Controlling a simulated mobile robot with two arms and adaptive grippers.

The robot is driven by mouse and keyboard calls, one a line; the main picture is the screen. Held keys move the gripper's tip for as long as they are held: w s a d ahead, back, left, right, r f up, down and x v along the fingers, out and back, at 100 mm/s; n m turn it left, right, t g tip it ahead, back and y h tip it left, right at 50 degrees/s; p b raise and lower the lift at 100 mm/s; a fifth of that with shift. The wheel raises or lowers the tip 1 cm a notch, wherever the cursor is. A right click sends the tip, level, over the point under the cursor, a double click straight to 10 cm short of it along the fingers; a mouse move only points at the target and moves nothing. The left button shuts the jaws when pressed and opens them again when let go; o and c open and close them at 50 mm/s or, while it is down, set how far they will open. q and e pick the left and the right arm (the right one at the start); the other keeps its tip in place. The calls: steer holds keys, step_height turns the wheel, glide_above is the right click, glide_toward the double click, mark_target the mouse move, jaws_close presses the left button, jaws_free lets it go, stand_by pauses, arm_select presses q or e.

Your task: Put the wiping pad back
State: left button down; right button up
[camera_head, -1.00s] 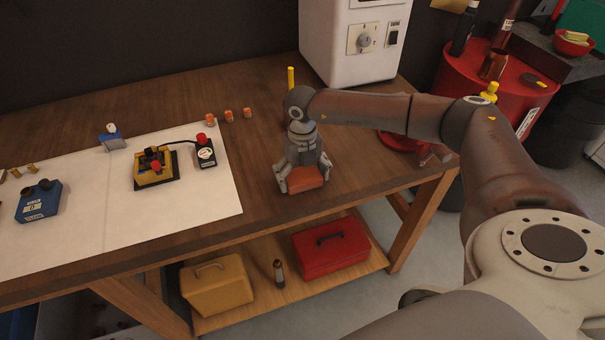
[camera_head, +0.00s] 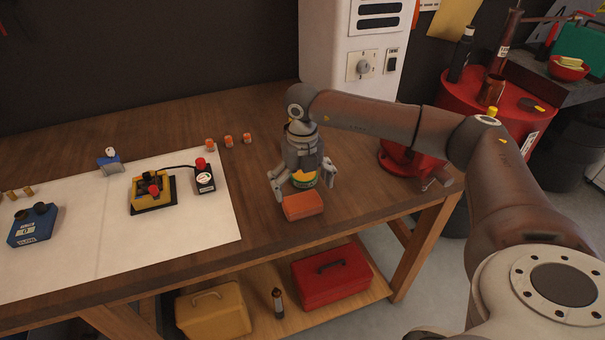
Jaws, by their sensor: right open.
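The wiping pad (camera_head: 303,207), an orange-red block, lies on the brown wooden bench near its front edge. My right gripper (camera_head: 303,188) is open, above and just behind the pad, with its fingers spread apart and pointing down. The pad is clear of the fingers. A small green and yellow tin (camera_head: 304,179) stands behind the pad, partly hidden by the gripper. My left gripper is not in view.
A white sheet (camera_head: 75,240) bears a yellow device (camera_head: 152,190), a black box with a red knob (camera_head: 204,180) and a blue box (camera_head: 33,225). Small orange parts (camera_head: 228,141) sit behind. A white machine (camera_head: 345,50) and red drum (camera_head: 500,105) stand beyond.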

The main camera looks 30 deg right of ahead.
mark_target(302, 201)
step_height(302, 201, up, 6)
steer(key=b, duration=0.1)
steer(key=shift+r, duration=0.2)
steer(key=shift+a+f, duration=0.1)
stand_by(0.3)
